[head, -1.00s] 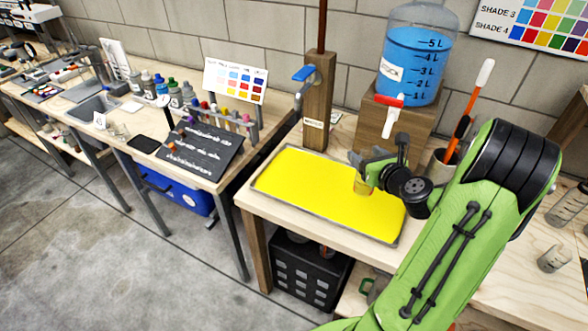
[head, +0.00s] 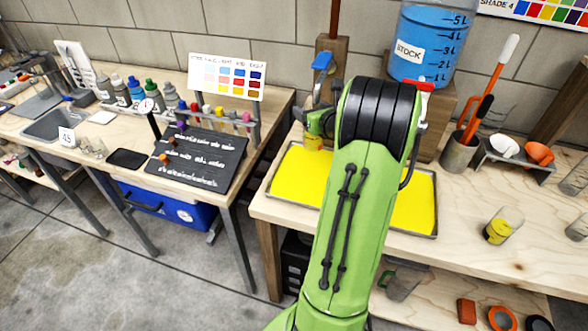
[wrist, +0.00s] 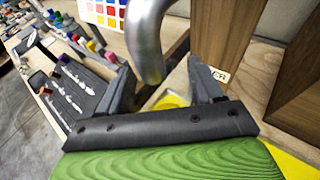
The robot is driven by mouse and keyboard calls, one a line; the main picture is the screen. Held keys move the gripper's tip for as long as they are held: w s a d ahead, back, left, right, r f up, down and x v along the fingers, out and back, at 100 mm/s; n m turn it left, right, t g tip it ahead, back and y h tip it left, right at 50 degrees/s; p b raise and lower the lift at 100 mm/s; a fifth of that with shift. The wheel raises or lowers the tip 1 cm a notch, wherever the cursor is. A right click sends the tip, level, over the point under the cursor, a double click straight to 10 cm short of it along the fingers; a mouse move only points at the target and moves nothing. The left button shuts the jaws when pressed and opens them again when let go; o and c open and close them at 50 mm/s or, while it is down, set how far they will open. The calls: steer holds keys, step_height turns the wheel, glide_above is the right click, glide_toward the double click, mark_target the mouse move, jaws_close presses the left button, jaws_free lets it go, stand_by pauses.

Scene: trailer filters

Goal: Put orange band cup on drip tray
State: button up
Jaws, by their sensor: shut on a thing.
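My gripper (head: 318,122) is at the blue-handled tap on the wooden post, over the back left of the drip tray. It is shut on a small clear cup (head: 314,143), which looks yellow-orange; its band cannot be told apart clearly. The drip tray (head: 436,205) is a shallow metal-rimmed tray with a bright yellow surface, partly hidden behind my green arm. I cannot tell whether the cup touches the tray. In the wrist view, the curved metal tap spout (wrist: 148,40) stands between my two fingers (wrist: 165,90), and the cup is mostly hidden.
The wooden post (head: 330,65) and a blue water tank (head: 430,45) on a wooden block stand behind the tray. A yellow-banded cup (head: 502,226) and a brush holder (head: 459,153) are on the right.

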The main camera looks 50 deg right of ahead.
mark_target(311, 140)
step_height(311, 140, down, 10)
steer(key=b, duration=0.4)
steer(key=shift+s+f, duration=0.1)
steer(key=o, duration=1.4)
steer(key=shift+o, duration=0.2)
